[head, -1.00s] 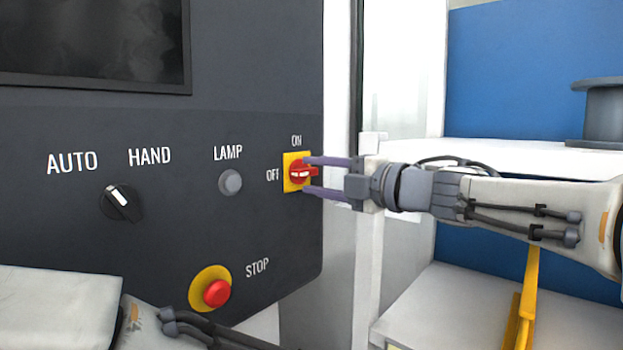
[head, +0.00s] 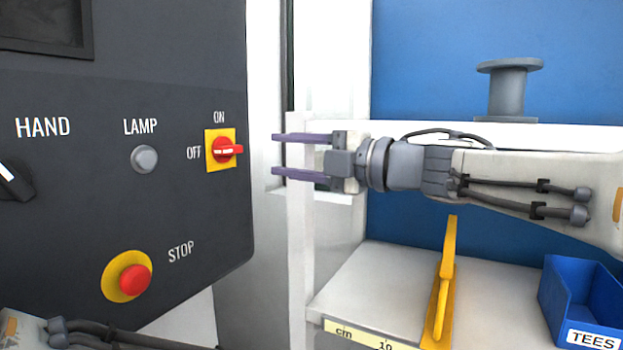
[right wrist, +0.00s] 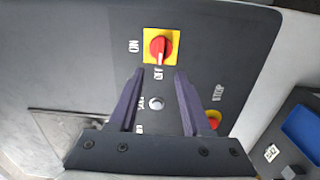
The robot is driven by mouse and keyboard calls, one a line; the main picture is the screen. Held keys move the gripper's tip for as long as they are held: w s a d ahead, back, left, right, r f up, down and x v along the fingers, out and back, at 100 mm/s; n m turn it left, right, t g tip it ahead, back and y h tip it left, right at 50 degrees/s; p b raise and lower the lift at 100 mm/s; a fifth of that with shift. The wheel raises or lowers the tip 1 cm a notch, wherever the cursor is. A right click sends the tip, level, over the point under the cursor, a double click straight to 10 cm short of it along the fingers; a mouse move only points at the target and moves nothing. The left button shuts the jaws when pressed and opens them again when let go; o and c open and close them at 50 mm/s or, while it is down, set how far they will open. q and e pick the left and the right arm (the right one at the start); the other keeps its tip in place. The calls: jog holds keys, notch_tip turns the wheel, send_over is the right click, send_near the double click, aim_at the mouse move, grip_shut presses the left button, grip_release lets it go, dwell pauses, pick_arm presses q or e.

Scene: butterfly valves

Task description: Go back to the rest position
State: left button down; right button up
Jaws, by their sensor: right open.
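My right gripper (head: 276,154) is open and empty, with its two purple fingers pointing left at the control panel. It stands clear of the red rotary switch (head: 223,150) on its yellow plate, to the right of it in the head view. The switch handle lies roughly level, between the ON label above and the OFF label at left. In the right wrist view the same switch (right wrist: 160,47) shows beyond the open fingers (right wrist: 160,72), with nothing between them. Part of my left arm shows at the bottom left; its gripper is out of view.
The dark panel carries a lamp (head: 144,159), a black selector (head: 14,180) and a red stop button (head: 134,279). At right are a yellow lever (head: 441,290), a blue TEES bin (head: 580,300) and a grey flanged part (head: 508,90) on a white ledge.

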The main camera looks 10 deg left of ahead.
jog(key=w+d+f+m+t+h, duration=0.2)
jog(key=f+m+t+h, duration=0.15)
jog(key=f+m, duration=0.3)
jog(key=w+d+f+m+t+h, duration=0.25)
jog(key=f+m+h, duration=0.2)
jog(key=m, duration=0.35)
jog(key=s+d+f+m+g+h, duration=0.1)
jog(key=s+d+f+m+h, duration=0.15)
jog(key=f, duration=0.35)
jog(key=s+d+f+m+g+h, duration=0.1)
jog(key=s+d+f+m+g, duration=0.15)
jog(key=f, duration=0.35)
jog(key=s+d+f+m+g+h, duration=0.2)
jog(key=s+f, duration=0.6)
jog(key=s, duration=0.4)
jog(key=s+d+f+m+g+h, duration=0.2)
jog(key=s+d+f+g, duration=0.2)
jog(key=s+f+g, duration=0.3)
jog(key=s+f, duration=0.2)
jog(key=s, duration=0.3)
jog(key=shift+s, duration=0.15)
jog(key=shift+f, duration=0.1)
